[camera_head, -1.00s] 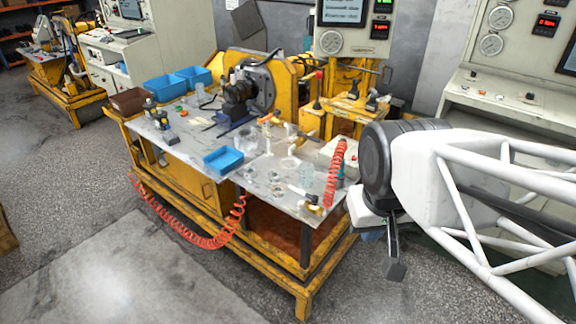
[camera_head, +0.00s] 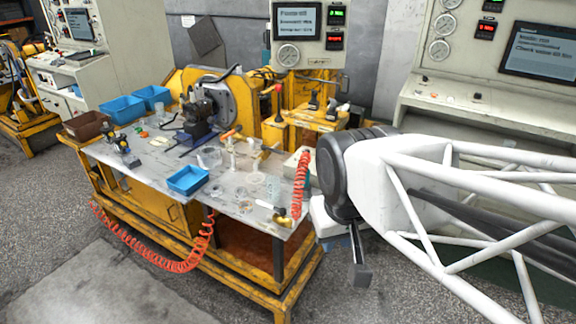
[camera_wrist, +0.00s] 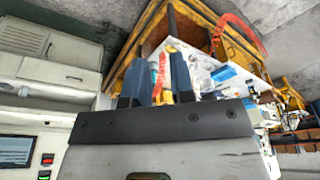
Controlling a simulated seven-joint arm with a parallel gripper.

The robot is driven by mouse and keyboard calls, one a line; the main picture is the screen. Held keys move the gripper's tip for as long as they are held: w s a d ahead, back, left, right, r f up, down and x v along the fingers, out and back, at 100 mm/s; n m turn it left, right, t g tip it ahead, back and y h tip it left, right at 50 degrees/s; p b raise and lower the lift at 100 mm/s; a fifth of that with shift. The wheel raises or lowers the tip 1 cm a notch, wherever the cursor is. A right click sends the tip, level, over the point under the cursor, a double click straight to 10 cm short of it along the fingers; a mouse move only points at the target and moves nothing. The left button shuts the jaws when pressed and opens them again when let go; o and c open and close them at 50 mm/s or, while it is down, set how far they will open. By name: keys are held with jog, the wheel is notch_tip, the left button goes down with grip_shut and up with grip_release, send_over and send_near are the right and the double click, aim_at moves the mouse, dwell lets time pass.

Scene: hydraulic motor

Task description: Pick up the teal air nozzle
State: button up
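A small teal piece (camera_head: 307,172), which looks like the air nozzle, shows partly behind the red coiled hose (camera_head: 299,188) at the right end of the workbench top. Its shape is too small to make out. My gripper (camera_head: 355,262) hangs off the bench's right end, apart from the hose and the teal piece. In the wrist view my gripper (camera_wrist: 157,76) has two blue fingers spread apart, with nothing held between them. The red hose and bench edge show beyond the fingers; I cannot make out the nozzle there.
The metal workbench top (camera_head: 150,163) carries a blue tray (camera_head: 188,180), clear containers, a brass fitting (camera_head: 284,220) and a dark motor (camera_head: 203,108). A second red hose (camera_head: 155,258) loops below the front edge. A control console (camera_head: 440,105) stands behind my arm. The front floor is clear.

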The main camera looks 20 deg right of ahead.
jog(key=o, duration=0.7)
